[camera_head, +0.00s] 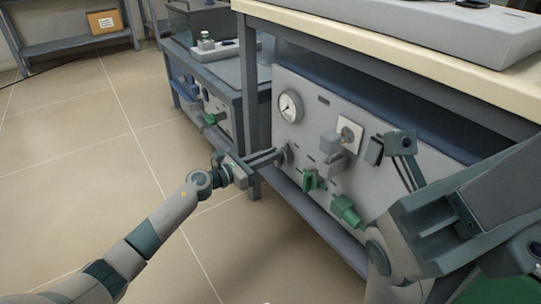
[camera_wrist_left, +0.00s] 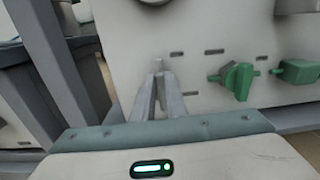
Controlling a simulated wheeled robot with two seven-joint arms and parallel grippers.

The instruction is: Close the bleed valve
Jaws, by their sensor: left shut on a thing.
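A grey panel (camera_head: 262,82) under the bench carries the valves and a round gauge (camera_head: 290,106). My left gripper (camera_head: 282,154) reaches the panel's left part, below the gauge. It is shut on a small grey knob, which I take to be the bleed valve (camera_wrist_left: 158,62); the fingers hide most of it in both views. In the left wrist view the fingers (camera_wrist_left: 160,82) converge on it. A green valve handle (camera_head: 311,180) and a green fitting (camera_head: 346,210) sit to its right. My right gripper (camera_head: 402,150) is at the right; its jaw opening is unclear.
A grey block-shaped handle (camera_head: 332,142) stands out from the panel near a white plate (camera_head: 350,132). The bench top (camera_head: 400,42) overhangs the panel. A second bench (camera_head: 215,72) stands behind. The floor at left is clear.

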